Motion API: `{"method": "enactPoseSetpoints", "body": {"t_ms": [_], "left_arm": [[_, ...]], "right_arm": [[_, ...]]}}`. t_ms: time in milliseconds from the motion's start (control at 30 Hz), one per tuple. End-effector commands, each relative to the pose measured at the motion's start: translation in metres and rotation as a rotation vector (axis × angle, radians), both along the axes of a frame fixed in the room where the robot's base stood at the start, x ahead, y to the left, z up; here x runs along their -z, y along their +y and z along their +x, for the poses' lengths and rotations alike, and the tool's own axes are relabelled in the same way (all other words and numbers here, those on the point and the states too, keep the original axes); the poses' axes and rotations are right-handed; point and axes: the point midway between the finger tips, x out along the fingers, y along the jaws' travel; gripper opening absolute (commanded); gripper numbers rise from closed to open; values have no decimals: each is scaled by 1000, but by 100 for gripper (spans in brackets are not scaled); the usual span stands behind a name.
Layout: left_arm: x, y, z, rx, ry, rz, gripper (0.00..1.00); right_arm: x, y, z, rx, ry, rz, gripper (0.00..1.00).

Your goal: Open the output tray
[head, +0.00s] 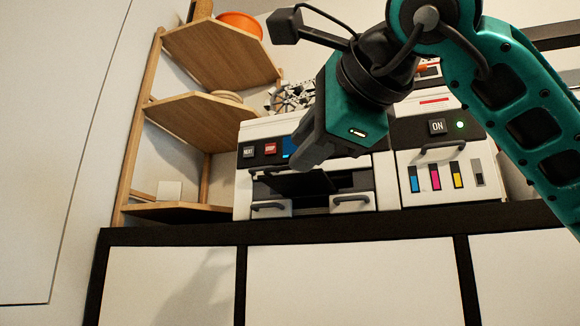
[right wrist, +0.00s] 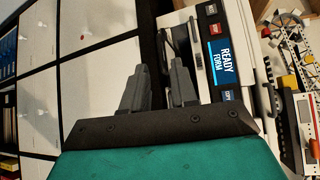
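The white printer (head: 243,190) stands on the black-edged counter, with a dark front recess. A dark flat panel (head: 298,184), probably the output tray, sits in that recess; I cannot tell how far out it is. Two dark handles, left (head: 268,206) and right (head: 350,201), are below it. My right gripper (head: 302,163) is in front of the printer just above the panel and hides part of its front. In the right wrist view its two grey fingers (right wrist: 160,72) are apart with nothing between them. Contact with the printer cannot be told. My left gripper is not in view.
The ink unit (head: 405,190) with a lit ON button and coloured cartridges stands right of the printer. Wooden shelves (head: 205,115) are on the left. The printer's blue screen (right wrist: 222,60) reads READY. White cabinet fronts (head: 340,280) lie below the counter.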

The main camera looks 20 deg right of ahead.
Motion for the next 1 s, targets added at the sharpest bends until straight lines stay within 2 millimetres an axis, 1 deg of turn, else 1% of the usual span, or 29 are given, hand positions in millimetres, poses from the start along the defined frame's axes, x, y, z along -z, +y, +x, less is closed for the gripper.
{"method": "enactPoseSetpoints", "body": {"t_ms": [33, 100, 200, 333, 500, 1000], "left_arm": [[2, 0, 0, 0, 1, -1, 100], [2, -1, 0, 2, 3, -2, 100], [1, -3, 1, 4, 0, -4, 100], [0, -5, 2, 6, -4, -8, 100], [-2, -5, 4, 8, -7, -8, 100], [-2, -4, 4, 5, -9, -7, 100]], "right_arm": [[-1, -3, -11, 0, -4, 0, 28], [-4, -5, -25, -1, -3, 1, 28], [-6, -8, -40, 0, -1, -2, 28], [-8, -11, -52, 0, 1, -1, 28], [-9, -12, -57, 1, 3, -1, 28], [-9, -12, -56, 1, 3, -1, 28]]}}
